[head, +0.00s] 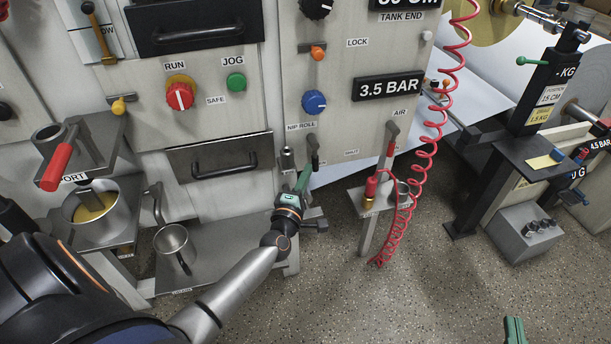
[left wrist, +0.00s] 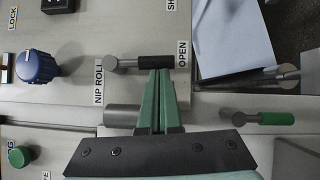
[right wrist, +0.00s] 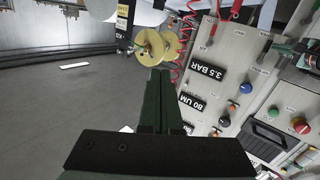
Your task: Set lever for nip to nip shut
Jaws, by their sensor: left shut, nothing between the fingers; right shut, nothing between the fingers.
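The nip lever shows in the left wrist view with a grey pivot and a black handle (left wrist: 155,62), beside the "NIP ROLL" label. The handle end points at the "OPEN" label; a partly cut-off "SH" label stands at the top edge. In the head view the lever (head: 314,153) hangs down from its pivot. My left gripper (head: 304,175) is shut and empty, its green fingertips (left wrist: 158,74) at the handle; I cannot tell whether they touch. My right gripper (right wrist: 163,76) is shut and empty, away from the panel; part of it shows at the head view's bottom edge (head: 514,330).
A blue knob (head: 314,102) sits above the nip lever. A green-handled lever (left wrist: 272,118) is close to my left gripper. A red-handled air lever (head: 391,142) and a coiled red hose (head: 430,150) are to the right. Open floor (head: 400,300) lies in front.

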